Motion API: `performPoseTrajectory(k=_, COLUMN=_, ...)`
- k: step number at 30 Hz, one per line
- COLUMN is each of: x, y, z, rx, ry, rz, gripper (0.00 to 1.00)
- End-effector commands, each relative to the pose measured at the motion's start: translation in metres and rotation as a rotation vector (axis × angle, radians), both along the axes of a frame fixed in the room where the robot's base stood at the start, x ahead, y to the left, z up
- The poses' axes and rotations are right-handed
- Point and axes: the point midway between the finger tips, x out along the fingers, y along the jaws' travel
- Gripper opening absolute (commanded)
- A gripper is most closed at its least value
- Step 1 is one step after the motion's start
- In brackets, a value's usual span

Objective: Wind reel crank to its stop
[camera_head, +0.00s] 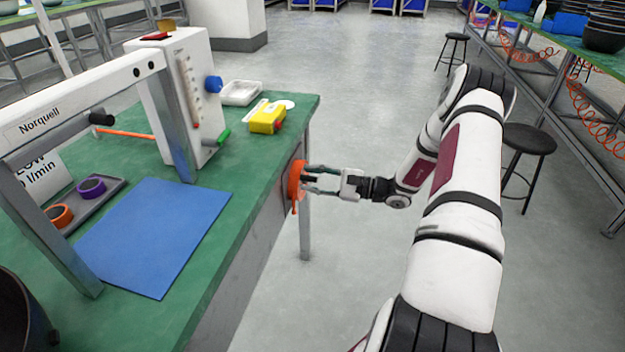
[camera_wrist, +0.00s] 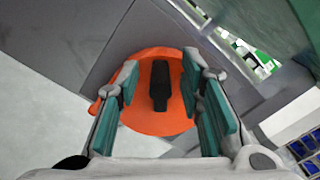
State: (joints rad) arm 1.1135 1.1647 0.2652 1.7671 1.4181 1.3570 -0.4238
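The reel (camera_head: 297,181) is an orange disc mounted on the side of the green-topped bench, below the edge near its corner. In the wrist view the orange disc (camera_wrist: 155,118) faces the camera, with a black crank handle (camera_wrist: 160,85) standing out from it. My gripper (camera_head: 312,181) reaches the reel from the right. In the wrist view its two teal-padded fingers (camera_wrist: 163,88) are apart, one on each side of the black handle, with gaps showing on both sides. The fingers do not appear to touch the handle.
The green bench (camera_head: 140,155) carries a blue mat (camera_head: 155,235), a yellow box (camera_head: 267,118), a white flow-meter panel (camera_head: 165,75) and a grey frame. A black stool (camera_head: 527,140) stands to the right. The floor between is clear.

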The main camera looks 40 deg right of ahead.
Motion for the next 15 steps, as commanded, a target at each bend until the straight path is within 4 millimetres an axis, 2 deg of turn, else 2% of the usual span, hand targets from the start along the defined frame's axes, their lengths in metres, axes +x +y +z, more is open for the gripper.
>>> performPoseTrajectory(k=1, x=-0.0001, y=-0.0001, z=0.0, rx=0.0, ry=0.0, rz=0.0, gripper=0.25)
performPoseTrajectory(k=4, x=-0.0001, y=-0.0002, z=0.0001, rx=0.0, ry=0.0, rz=0.0, gripper=0.03)
performPoseTrajectory(k=5, x=-0.0002, y=-0.0001, z=0.0, rx=0.0, ry=0.0, rz=0.0, gripper=0.0)
performPoseTrajectory(k=15, x=0.0003, y=-0.001, z=0.001, rx=0.015, ry=0.012, rz=0.0, gripper=0.0)
